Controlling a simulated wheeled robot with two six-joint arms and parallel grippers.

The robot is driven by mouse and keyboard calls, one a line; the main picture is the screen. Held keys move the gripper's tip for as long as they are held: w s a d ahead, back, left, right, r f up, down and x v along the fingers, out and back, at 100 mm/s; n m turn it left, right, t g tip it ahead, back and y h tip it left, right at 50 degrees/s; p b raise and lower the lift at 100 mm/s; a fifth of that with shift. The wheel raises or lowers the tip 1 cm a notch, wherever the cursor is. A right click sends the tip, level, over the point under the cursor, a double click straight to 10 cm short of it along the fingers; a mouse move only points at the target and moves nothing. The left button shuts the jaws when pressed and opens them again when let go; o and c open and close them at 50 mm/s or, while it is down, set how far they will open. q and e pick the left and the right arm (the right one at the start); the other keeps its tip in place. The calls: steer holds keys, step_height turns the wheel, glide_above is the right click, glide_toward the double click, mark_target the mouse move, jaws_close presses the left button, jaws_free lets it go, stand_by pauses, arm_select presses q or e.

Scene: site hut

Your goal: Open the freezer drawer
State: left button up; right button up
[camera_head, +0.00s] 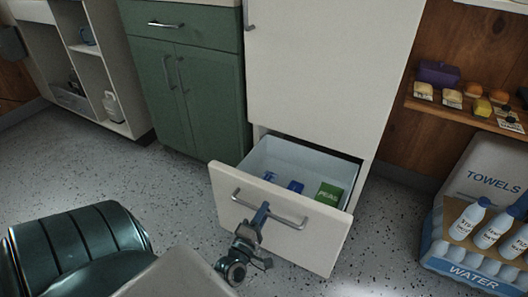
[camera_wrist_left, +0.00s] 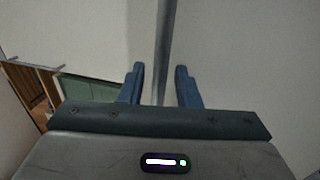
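The white freezer drawer (camera_head: 318,244) stands pulled out at the bottom of the tall white fridge-freezer (camera_head: 330,70). Its open bin shows a green pack marked PEAS (camera_head: 329,193) and blue items (camera_head: 295,187). A metal bar handle (camera_head: 286,217) runs across the drawer front. My left gripper (camera_head: 262,212) is at the middle of this handle. In the left wrist view the handle bar (camera_wrist_left: 162,50) runs between the two blue fingers of the gripper (camera_wrist_left: 160,76), with a gap visible beside the bar. My right gripper is not in view.
A green cabinet (camera_head: 190,85) stands left of the freezer. A dark padded seat (camera_head: 75,250) is at lower left. A crate of water bottles (camera_head: 470,250) stands at right, below a wooden shelf (camera_head: 465,108) with food. Speckled floor is clear left of the drawer.

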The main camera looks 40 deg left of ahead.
arm_select(q)
steer(key=v, duration=1)
steer(key=shift+s+p, duration=0.25)
steer(key=shift+p, duration=0.15)
steer(key=shift+f, duration=0.1)
